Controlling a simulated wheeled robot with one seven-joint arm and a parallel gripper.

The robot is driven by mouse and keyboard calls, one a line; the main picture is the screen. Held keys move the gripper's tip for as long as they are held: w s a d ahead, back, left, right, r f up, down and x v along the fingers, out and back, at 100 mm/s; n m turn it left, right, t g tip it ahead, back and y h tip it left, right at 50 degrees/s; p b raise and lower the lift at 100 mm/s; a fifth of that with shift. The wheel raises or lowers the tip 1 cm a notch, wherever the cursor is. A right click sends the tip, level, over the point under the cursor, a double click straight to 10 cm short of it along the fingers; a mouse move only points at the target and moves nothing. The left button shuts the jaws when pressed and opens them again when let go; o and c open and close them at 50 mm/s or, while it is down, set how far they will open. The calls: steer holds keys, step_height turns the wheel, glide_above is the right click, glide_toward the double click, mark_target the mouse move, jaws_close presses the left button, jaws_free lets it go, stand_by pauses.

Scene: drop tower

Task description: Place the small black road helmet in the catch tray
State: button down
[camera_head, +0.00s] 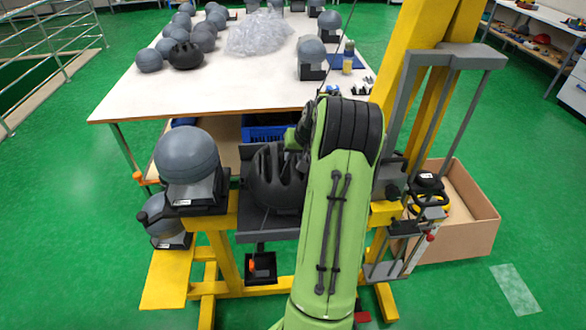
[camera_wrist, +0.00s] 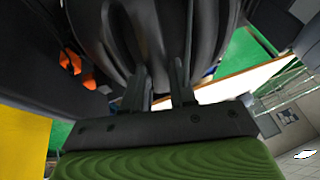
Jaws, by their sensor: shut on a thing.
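A black ribbed helmet (camera_head: 276,182) is over a dark grey tray-like surface (camera_head: 262,222) on the yellow frame. I cannot tell whether it touches that surface. In the wrist view the helmet's ribbed shell (camera_wrist: 150,35) fills the upper middle. My gripper (camera_wrist: 160,88) has both fingers close together at the helmet's edge and is shut on it. In the head view my green arm hides the gripper and the helmet's right side.
A grey headform (camera_head: 187,158) stands left of the helmet. A white table (camera_head: 200,95) behind carries several headforms, another black helmet (camera_head: 186,56) and clear wrap (camera_head: 258,35). Yellow posts (camera_head: 405,60) and a grey guide frame (camera_head: 455,58) rise at right, beside a cardboard box (camera_head: 470,240).

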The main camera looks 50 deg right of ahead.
mark_target(296, 160)
steer(key=shift+f, duration=1.35)
steer(key=shift+f+b, duration=0.25)
steer(key=shift+b, duration=0.05)
steer(key=c, duration=0.9)
jaws_free()
